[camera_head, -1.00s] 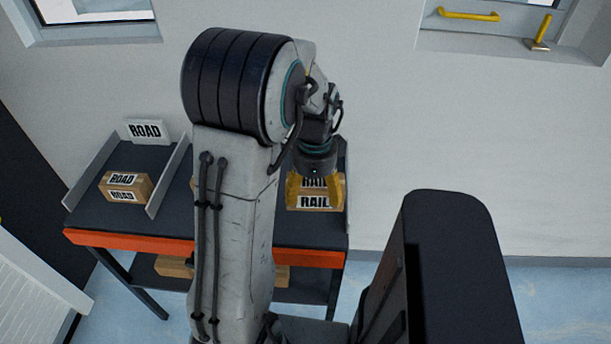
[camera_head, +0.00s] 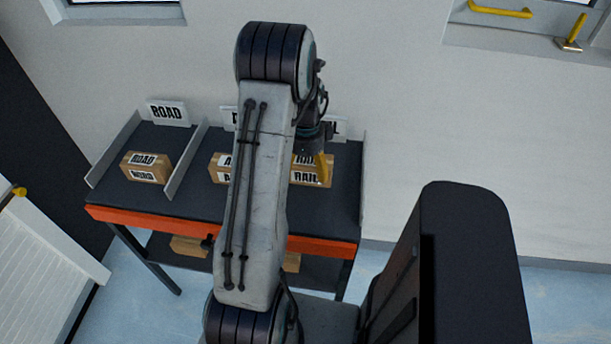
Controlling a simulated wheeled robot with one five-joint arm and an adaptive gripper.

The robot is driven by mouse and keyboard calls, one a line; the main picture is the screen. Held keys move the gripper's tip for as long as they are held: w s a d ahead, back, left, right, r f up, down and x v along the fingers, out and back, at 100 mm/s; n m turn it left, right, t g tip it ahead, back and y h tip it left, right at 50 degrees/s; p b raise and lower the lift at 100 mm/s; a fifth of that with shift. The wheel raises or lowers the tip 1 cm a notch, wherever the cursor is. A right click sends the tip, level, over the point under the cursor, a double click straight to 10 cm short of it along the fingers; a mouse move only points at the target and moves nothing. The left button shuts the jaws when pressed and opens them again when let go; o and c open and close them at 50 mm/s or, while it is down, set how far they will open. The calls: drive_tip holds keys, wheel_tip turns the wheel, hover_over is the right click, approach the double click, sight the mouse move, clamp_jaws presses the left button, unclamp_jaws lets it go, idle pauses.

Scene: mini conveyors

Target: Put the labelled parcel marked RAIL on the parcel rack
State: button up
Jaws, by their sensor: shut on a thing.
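The brown parcel marked RAIL (camera_head: 307,178) is at the right part of the parcel rack (camera_head: 140,217), partly hidden by my arm. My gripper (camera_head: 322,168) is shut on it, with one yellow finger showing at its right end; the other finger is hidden. I cannot tell whether the parcel touches the shelf or hangs just above it. The rack has a dark top, an orange front edge and grey dividers. A sign at the back right is mostly hidden behind my gripper; only its last letter L shows.
A parcel marked ROAD (camera_head: 146,167) lies in the left bay below a ROAD sign (camera_head: 167,113). Another parcel (camera_head: 218,168), its label starting with A, sits left of my arm. More boxes (camera_head: 189,246) lie on the lower shelf. A grey divider (camera_head: 186,160) stands between the left bays.

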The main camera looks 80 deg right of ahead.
sight(306, 178)
drive_tip(key=shift+f+p, duration=0.35)
drive_tip(key=shift+f, duration=1.7)
drive_tip(key=shift+f, duration=0.15)
drive_tip(key=o, duration=1.1)
drive_tip(key=shift+o, duration=0.2)
wheel_tip(306, 178, up, 12)
drive_tip(key=shift+d+f+b, duration=0.1)
drive_tip(key=shift+b, duration=0.2)
drive_tip(key=shift+r, duration=0.25)
